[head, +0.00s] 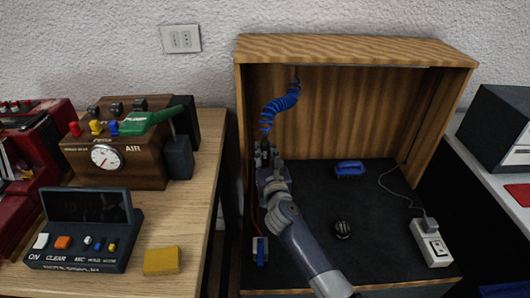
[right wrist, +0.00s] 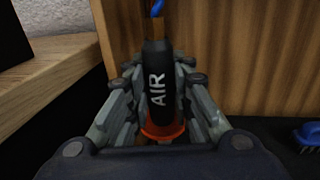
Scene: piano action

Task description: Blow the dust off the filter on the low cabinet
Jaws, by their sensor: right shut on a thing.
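My right gripper (head: 268,160) is shut on a black air nozzle (right wrist: 158,85) marked "AIR", with an orange part at its lower end. A blue coiled hose (head: 280,106) runs up from it to the top of the cabinet. The gripper is at the left side of the open wooden cabinet (head: 355,48). A small round dark object with pale stripes (head: 343,230) lies on the cabinet's black floor, right of my forearm; I cannot tell whether it is the filter. My left gripper is not in view.
A blue brush (head: 349,169) lies near the back of the cabinet floor. A white power strip (head: 431,243) with a plugged cable is at the right. A blue-handled part (head: 261,251) is at the front left. The left table holds a yellow sponge (head: 162,261) and control boxes.

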